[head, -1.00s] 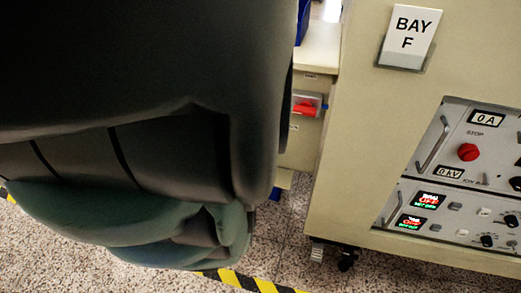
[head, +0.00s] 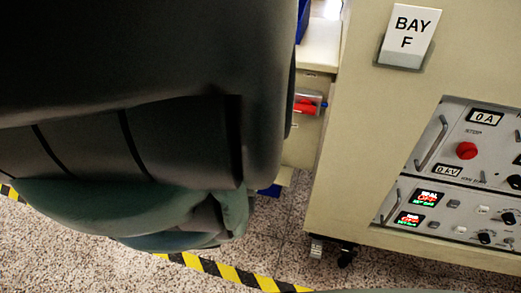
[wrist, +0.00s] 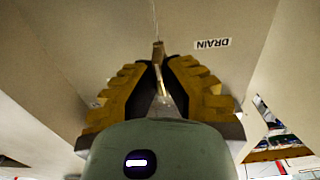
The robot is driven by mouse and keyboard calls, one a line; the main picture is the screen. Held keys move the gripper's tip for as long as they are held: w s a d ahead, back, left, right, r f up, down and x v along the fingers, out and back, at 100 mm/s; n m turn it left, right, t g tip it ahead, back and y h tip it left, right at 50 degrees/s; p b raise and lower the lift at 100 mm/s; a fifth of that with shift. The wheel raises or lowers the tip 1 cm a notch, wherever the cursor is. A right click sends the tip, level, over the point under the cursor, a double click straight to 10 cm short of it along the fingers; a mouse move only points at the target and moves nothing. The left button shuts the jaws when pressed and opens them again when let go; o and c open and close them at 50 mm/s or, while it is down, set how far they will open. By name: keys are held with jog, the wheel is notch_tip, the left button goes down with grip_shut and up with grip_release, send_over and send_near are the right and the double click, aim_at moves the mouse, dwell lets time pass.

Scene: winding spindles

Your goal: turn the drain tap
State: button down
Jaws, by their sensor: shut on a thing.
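The drain tap (wrist: 158,53) shows in the wrist view as a small brass-coloured piece on a beige panel. In the head view my arm covers the left half, and neither the gripper nor the tap can be seen there.
A beige cabinet with a BAY F sign (head: 407,36) stands at the right in the head view. Its control panel (head: 455,180) has a red stop button (head: 466,151). A red switch (head: 305,105) sits beyond my arm. Striped floor tape (head: 230,274) runs below.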

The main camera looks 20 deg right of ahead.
jog(key=shift+f, duration=0.1)
jog(key=c, duration=1.1)
grip_release()
jog(key=shift+o, duration=0.2)
jog(key=v, duration=1.2)
jog(key=shift+r, duration=0.2)
